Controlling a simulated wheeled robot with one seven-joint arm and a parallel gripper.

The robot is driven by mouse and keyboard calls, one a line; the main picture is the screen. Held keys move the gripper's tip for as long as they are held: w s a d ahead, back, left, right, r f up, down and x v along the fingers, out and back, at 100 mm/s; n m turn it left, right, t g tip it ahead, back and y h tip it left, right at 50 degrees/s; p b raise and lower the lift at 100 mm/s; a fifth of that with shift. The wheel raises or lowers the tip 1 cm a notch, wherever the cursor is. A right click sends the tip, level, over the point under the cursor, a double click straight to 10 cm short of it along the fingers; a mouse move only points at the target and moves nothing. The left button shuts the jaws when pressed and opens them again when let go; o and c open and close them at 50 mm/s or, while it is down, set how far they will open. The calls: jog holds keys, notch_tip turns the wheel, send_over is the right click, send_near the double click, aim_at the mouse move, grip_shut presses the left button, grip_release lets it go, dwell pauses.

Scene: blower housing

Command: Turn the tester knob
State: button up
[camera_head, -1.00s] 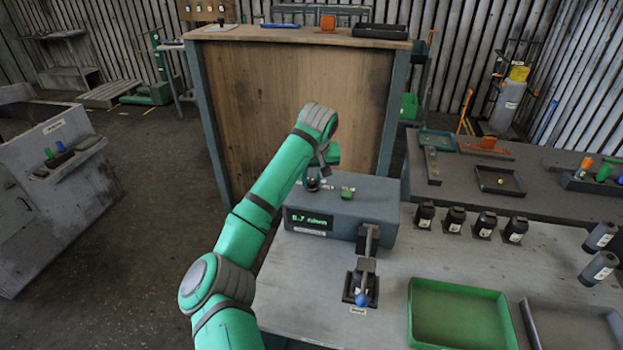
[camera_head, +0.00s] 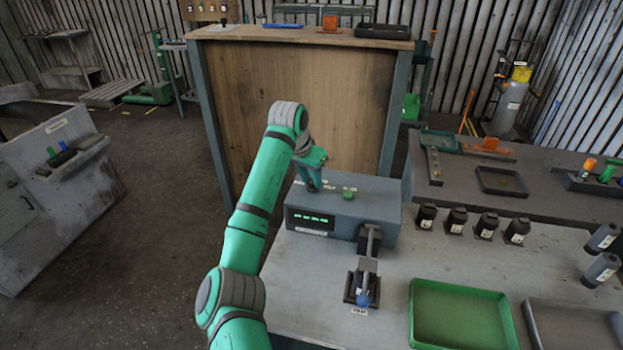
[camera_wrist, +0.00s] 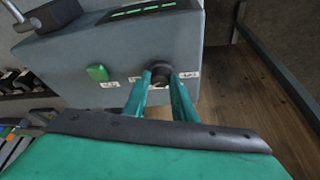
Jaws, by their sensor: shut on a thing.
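The tester is a grey box (camera_head: 365,208) on the light bench, with a lit green display (camera_head: 310,220) on its front and a green button (camera_head: 348,192) on top. In the wrist view the black tester knob (camera_wrist: 159,66) sits between small white labels, with the green button (camera_wrist: 97,72) to its left. My gripper (camera_wrist: 166,78) is shut on the knob, a teal finger at each side. In the head view my gripper (camera_head: 313,184) is at the box's top left, and the fingers and arm partly hide the knob there.
A clamp fixture with a blue-tipped lever (camera_head: 362,298) stands before the box. A green tray (camera_head: 462,345) and a grey tray (camera_head: 530,318) lie to the right. Several black parts (camera_head: 457,220) line the bench's back. A wooden-sided bench (camera_head: 300,100) stands behind.

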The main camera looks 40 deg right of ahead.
jog(key=shift+w+m, duration=0.1)
jog(key=shift+m, duration=0.4)
jog(key=o, duration=1)
jog(key=shift+r, duration=0.15)
jog(key=v, duration=1)
jog(key=shift+a+r, duration=0.25)
jog(key=shift+a, duration=0.05)
